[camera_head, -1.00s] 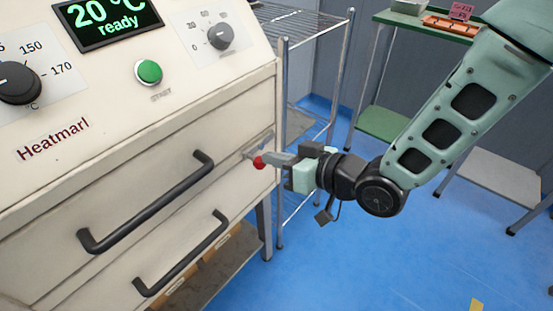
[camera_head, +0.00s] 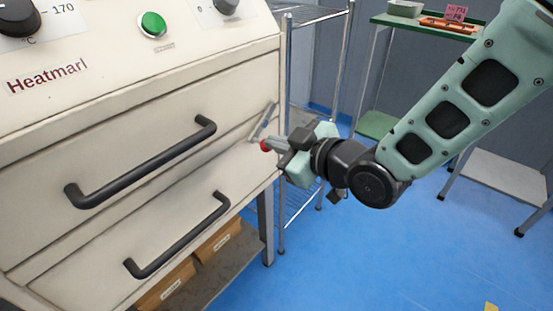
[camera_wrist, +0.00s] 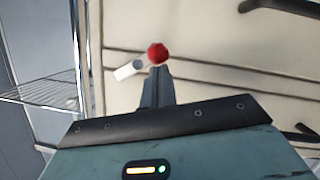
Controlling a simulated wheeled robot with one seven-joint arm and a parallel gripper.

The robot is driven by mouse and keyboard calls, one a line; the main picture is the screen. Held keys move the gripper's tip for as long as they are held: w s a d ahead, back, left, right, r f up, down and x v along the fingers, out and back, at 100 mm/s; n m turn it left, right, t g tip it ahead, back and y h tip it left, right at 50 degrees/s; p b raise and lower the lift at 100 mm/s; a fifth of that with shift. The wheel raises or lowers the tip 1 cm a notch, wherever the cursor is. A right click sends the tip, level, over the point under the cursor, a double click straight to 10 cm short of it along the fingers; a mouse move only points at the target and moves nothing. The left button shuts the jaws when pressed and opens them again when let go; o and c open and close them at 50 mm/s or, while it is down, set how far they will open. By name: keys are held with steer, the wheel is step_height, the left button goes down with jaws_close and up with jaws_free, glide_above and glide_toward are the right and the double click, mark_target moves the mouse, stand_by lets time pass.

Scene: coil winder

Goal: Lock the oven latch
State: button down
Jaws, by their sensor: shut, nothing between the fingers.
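The oven latch (camera_head: 264,122) is a small grey metal piece at the right end of the oven front, near the seam between the two drawer-like fronts. It also shows in the wrist view (camera_wrist: 130,69), slanted beside a red ball knob (camera_wrist: 158,53). The red knob shows in the head view (camera_head: 265,145) at the latch's lower end. My gripper (camera_head: 274,147) is shut, with its fingertips at the knob. In the wrist view the closed fingers (camera_wrist: 157,80) end just below the knob; whether they touch it I cannot tell. The fingers hide part of the lever.
The cream oven front (camera_head: 110,130) carries two black bar handles, the upper one (camera_head: 140,165) and the lower one (camera_head: 180,238), left of the latch. A wire rack (camera_head: 333,80) stands close behind on the right. Blue floor (camera_head: 370,260) lies open at right.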

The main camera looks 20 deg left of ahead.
steer(key=f+n+t+b, duration=0.1)
steer(key=n+b, duration=0.1)
steer(key=b, duration=0.2)
steer(key=f+n+t+b, duration=0.1)
steer(key=n+b, duration=0.1)
steer(key=b, duration=0.2)
steer(key=w+f+n+t+b, duration=0.1)
steer(key=n+b, duration=0.1)
steer(key=b, duration=0.2)
steer(key=shift+w+d+f+n, duration=0.1)
steer(key=shift+d+f+n, duration=0.1)
steer(key=shift+n, duration=0.2)
stand_by(0.3)
